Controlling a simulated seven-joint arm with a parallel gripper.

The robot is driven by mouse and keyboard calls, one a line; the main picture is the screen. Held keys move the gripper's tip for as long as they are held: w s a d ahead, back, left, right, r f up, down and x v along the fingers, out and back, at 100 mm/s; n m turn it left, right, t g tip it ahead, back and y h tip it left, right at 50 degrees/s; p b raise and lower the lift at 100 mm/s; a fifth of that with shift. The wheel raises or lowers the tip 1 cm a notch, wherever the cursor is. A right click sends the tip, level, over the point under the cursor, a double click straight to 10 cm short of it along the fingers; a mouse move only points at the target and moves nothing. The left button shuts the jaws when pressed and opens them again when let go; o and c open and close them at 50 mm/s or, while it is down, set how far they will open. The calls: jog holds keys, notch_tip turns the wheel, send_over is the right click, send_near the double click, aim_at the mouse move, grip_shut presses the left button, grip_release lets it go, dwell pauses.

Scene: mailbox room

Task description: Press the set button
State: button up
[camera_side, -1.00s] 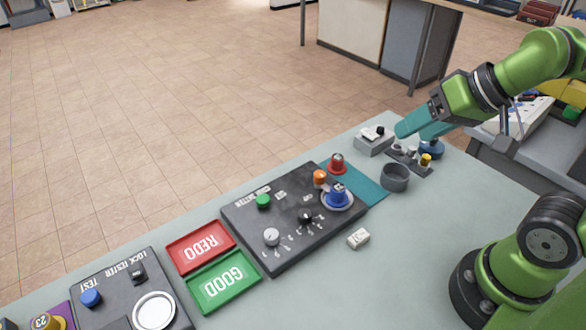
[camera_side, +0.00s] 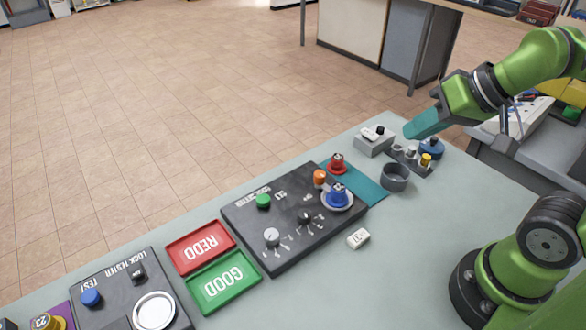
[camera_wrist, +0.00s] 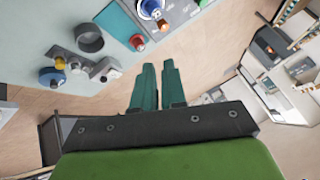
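The dark lock setter panel (camera_side: 243,222) lies on the table in the side view. It has a green button (camera_side: 263,201), a white knob (camera_side: 271,237) and a black knob (camera_side: 306,215). The small white lettering near the green button is hard to read. A blue lock piece (camera_side: 337,194) sits on the panel's round plate, beside an orange knob (camera_side: 320,177). My gripper (camera_side: 408,131) is above the far right table end, well away from the panel. In the wrist view my gripper (camera_wrist: 159,65) shows two teal fingers, slightly apart, with nothing between them.
Near my gripper are a grey box (camera_side: 374,144), a round dark cup (camera_side: 395,177), a rack of small pieces (camera_side: 410,157) and a blue piece (camera_side: 431,149). A red piece (camera_side: 337,163) and a white block (camera_side: 358,238) flank the panel. Red and green trays (camera_side: 190,262) lie left.

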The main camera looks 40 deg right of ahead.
grip_shut()
dwell(0.9)
dwell(0.4)
jog(key=w+a+f+n+g+y, duration=0.1)
jog(key=w+a+f+n+g, duration=0.1)
jog(key=w+a+f, duration=0.95)
jog(key=w+a+r+t+y, duration=0.2)
jog(key=w+a, duration=0.4)
jog(key=w, duration=0.3)
